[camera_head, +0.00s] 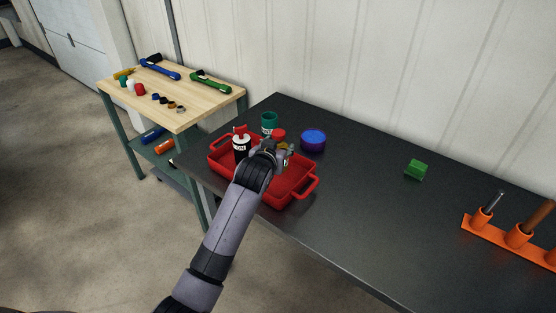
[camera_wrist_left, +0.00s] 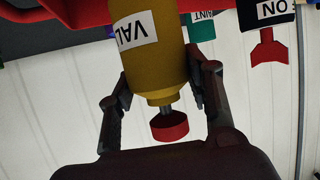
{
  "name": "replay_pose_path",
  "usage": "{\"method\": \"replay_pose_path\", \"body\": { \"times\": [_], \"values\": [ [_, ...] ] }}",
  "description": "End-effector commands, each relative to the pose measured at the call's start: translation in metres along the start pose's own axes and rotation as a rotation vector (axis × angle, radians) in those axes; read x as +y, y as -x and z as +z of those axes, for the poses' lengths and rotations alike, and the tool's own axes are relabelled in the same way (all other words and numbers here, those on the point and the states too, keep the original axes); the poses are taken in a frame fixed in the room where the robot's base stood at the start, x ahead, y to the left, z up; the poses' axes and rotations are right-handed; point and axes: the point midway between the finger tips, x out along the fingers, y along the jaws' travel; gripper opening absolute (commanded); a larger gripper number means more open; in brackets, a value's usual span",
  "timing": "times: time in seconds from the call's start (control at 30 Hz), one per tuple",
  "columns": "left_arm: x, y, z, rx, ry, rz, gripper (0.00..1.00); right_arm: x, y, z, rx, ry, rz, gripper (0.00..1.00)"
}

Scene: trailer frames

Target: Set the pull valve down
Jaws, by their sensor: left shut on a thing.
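The pull valve is a yellow-gold cylinder (camera_wrist_left: 158,52) with a white label and a red knob (camera_wrist_left: 169,126). My left gripper (camera_wrist_left: 165,85) has one finger on each side of it and is shut on it. In the head view the gripper (camera_head: 284,156) is over the red tray (camera_head: 301,197), and mostly hides the valve; its red knob (camera_head: 278,135) shows above. I cannot tell whether the valve's base touches the tray. My right gripper is not in view.
A black bottle with a white label and red top (camera_head: 241,146) stands at the tray's left. A teal container (camera_head: 269,121) and blue round container (camera_head: 313,139) are behind. A green block (camera_head: 415,169) and orange rack (camera_head: 483,232) are right. The dark table (camera_head: 365,205) is clear between.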

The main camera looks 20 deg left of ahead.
Motion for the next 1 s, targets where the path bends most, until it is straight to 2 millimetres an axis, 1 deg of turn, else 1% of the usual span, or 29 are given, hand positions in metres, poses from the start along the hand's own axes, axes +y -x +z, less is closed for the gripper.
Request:
{"method": "replay_pose_path", "body": {
  "times": [0.17,0.3,0.4,0.83,0.87,1.0],
  "values": [
    [0.0,-0.006,0.014,-0.001,-0.001,0.0,0.14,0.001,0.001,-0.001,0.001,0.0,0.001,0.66],
    [0.0,-0.014,0.035,-0.003,0.0,0.0,0.14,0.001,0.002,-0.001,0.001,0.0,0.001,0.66],
    [0.0,-0.018,0.044,0.0,-0.001,0.0,0.14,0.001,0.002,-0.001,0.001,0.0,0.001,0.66],
    [0.0,-0.021,0.05,0.002,0.0,0.0,0.14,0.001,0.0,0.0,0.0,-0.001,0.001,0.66],
    [0.0,-0.021,0.05,0.0,0.0,0.0,0.48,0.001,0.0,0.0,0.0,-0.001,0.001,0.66],
    [0.0,-0.021,0.05,0.0,0.0,0.0,0.57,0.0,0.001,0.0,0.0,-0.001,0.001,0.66]
  ]
}}
